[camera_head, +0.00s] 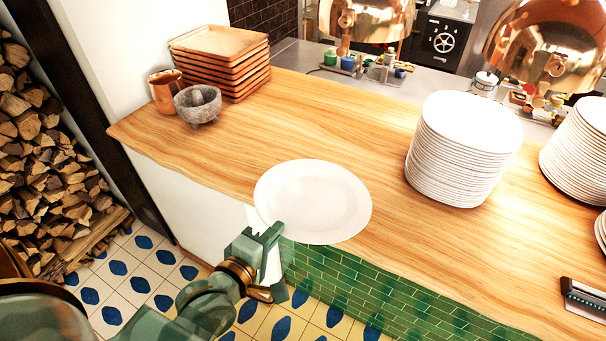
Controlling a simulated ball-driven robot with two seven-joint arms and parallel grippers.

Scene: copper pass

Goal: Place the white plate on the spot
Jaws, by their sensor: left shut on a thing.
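The white plate (313,198) is round with a wide rim and looks about level. It shows at the front edge of the wooden counter (340,130), its near part reaching out past that edge. My left gripper (270,238) is shut on the plate's near left rim. I cannot tell whether the plate touches the counter or hovers just above it. No marked spot shows on the wood; the plate hides the part behind it. My right gripper is not in view.
A tall stack of white plates (463,150) stands to the right, with another stack (580,152) beyond. Wooden trays (222,62), a copper cup (164,92) and a stone mortar (198,105) stand at the back left. Copper lamps (545,45) hang above. The counter's middle is bare.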

